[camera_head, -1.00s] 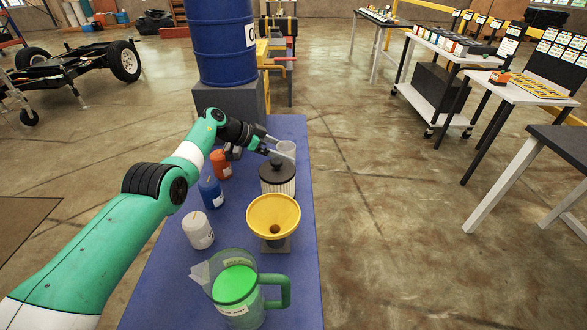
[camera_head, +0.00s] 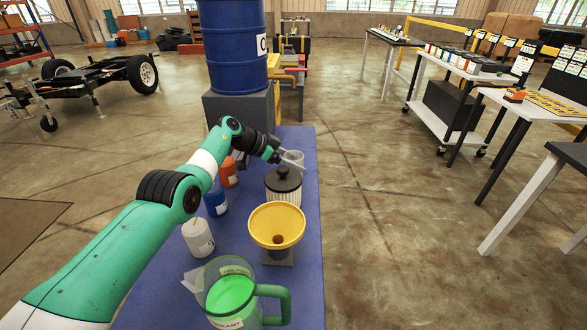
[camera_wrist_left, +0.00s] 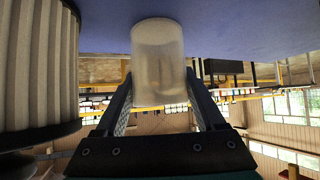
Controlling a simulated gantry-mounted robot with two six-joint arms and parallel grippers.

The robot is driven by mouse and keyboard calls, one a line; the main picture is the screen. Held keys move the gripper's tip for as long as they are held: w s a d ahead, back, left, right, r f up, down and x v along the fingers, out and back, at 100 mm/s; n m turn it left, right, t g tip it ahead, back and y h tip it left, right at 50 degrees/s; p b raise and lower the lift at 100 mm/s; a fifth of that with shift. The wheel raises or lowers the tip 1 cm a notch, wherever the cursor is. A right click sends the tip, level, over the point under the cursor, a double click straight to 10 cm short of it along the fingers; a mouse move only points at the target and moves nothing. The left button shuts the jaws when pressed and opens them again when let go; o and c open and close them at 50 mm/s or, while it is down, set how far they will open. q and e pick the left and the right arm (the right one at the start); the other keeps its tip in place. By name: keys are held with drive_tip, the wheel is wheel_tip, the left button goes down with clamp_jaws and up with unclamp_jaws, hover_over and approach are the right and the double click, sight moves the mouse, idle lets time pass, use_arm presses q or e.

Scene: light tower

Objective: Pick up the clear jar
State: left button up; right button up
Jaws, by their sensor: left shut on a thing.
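The clear jar (camera_head: 293,158) is small and whitish, near the far end of the blue mat, just behind the ribbed white canister with a black lid (camera_head: 284,190). My left gripper (camera_head: 291,161) has its fingers on either side of the jar and is shut on it. In the left wrist view the jar (camera_wrist_left: 158,62) sits between the two fingertips, and the canister (camera_wrist_left: 38,70) fills the left side close by. I cannot tell whether the jar still touches the mat. My right gripper is not in view.
A yellow funnel (camera_head: 276,224) on a stand and a green-filled jug (camera_head: 232,292) stand nearer on the mat. Orange (camera_head: 228,173), blue (camera_head: 215,201) and white (camera_head: 198,237) bottles line its left side. A blue barrel (camera_head: 233,45) on a grey block stands beyond.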

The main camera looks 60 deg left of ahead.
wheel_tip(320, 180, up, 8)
drive_tip(key=p, duration=0.8)
